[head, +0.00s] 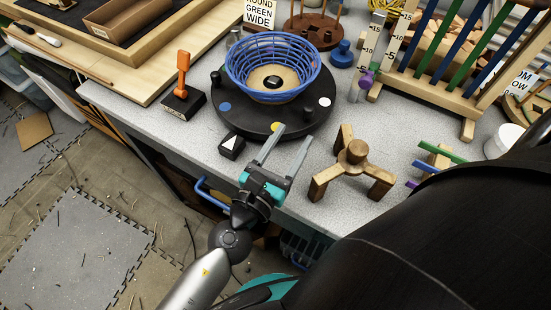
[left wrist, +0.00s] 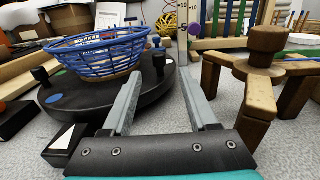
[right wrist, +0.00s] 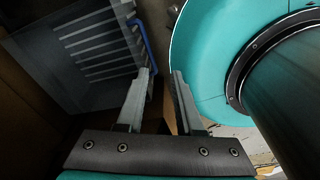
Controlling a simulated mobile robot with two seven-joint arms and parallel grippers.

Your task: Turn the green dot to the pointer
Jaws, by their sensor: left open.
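A round black turntable (head: 240,122) carries a blue woven basket (head: 272,68) and short black knobs, one of them (head: 308,115) at the front right. Its rim shows a blue dot (head: 224,107), a yellow dot (head: 277,127) and a white dot (head: 325,101). The pointer, a black block with a white triangle (head: 231,145), stands at the front left of the turntable. My left gripper (head: 292,132) is open and empty at the turntable's front edge. My right gripper (right wrist: 161,72) is open and empty, away from the turntable.
A three-legged wooden stand (head: 355,163) is close to the right of my left gripper. An orange-handled tool on a black base (head: 183,100) stands left of the turntable. A wooden rack with coloured slats (head: 467,128) stands at the back right.

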